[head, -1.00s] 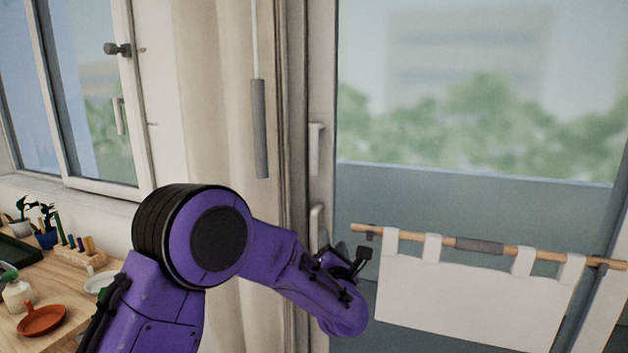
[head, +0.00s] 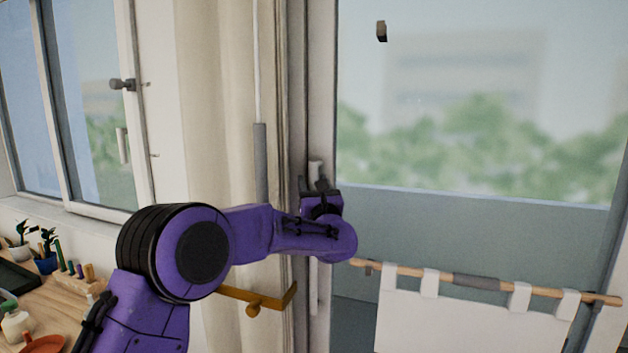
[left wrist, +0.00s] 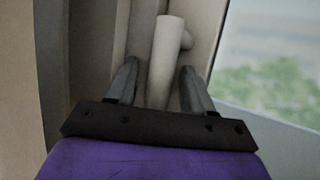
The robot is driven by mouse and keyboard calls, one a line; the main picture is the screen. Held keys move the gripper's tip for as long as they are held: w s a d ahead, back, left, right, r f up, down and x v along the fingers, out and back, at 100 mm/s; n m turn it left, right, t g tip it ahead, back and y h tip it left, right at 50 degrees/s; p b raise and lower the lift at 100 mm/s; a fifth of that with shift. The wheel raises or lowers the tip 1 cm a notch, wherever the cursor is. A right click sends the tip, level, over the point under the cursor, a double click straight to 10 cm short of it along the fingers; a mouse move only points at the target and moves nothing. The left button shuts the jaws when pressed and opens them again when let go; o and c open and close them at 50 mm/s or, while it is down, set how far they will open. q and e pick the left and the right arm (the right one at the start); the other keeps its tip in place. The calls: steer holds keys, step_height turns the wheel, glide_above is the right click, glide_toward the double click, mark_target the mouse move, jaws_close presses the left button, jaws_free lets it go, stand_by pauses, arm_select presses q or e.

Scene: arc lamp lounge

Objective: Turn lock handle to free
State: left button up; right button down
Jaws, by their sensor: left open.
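The white lock handle (head: 316,169) stands upright on the door frame, to the left of the large glass pane. My left gripper (head: 317,184) is at the handle, and the gripper hides its lower part in the head view. In the left wrist view the handle (left wrist: 167,55) runs between the two fingers (left wrist: 157,88), with a short round stub at its upper right. The fingers are open on either side of it, and a gap shows at the right finger. My right gripper is not in view.
A curtain (head: 222,100) and a hanging grey-handled wand (head: 260,160) are left of the frame. A wooden rod (head: 420,272) with white cloth crosses the glass at lower right. A brass-coloured bracket (head: 235,293) is below my arm. A cluttered wooden table (head: 60,300) is at lower left.

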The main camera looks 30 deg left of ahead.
arm_select(q)
steer(key=shift+c, duration=0.4)
jaws_close()
